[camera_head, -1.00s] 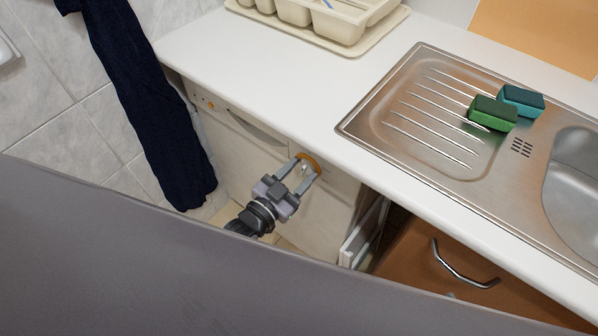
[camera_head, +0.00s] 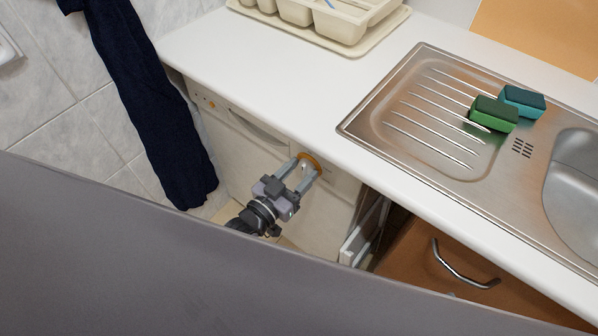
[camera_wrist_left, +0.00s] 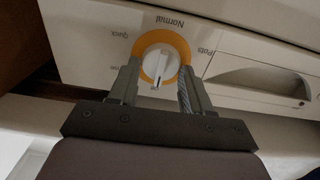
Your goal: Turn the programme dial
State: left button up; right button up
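The programme dial (camera_wrist_left: 161,60) is a white knob with an orange ring on the light front panel of the appliance. In the head view only part of the orange dial (camera_head: 312,160) shows under the counter edge. My left gripper (camera_head: 306,167) is open, its two fingers (camera_wrist_left: 158,80) on either side of the knob. I cannot tell whether they touch it. My right gripper is not in view.
The appliance (camera_head: 325,222) has a recessed handle (camera_wrist_left: 268,82) beside the dial. The white counter (camera_head: 265,90) overhangs it, with a steel sink (camera_head: 395,105) and two sponges. A dark cloth (camera_head: 150,110) hangs at the left. A brown drawer front (camera_head: 420,255) is at the right.

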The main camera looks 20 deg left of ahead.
pick_arm(q)
jog(key=shift+o, duration=1.2)
jog(key=v, duration=0.7)
jog(key=shift+s, duration=0.1)
jog(key=s+a+f+g+y, duration=0.2)
jog(key=s+g, duration=0.1)
jog(key=s, duration=0.2)
jog(key=s+a+f+n+g+y, duration=0.1)
jog(key=s+a+f+g+y, duration=0.1)
jog(key=s, duration=0.3)
jog(key=shift+s+f+g, duration=0.2)
jog(key=shift+s+g, duration=0.15)
jog(key=shift+g, duration=0.35)
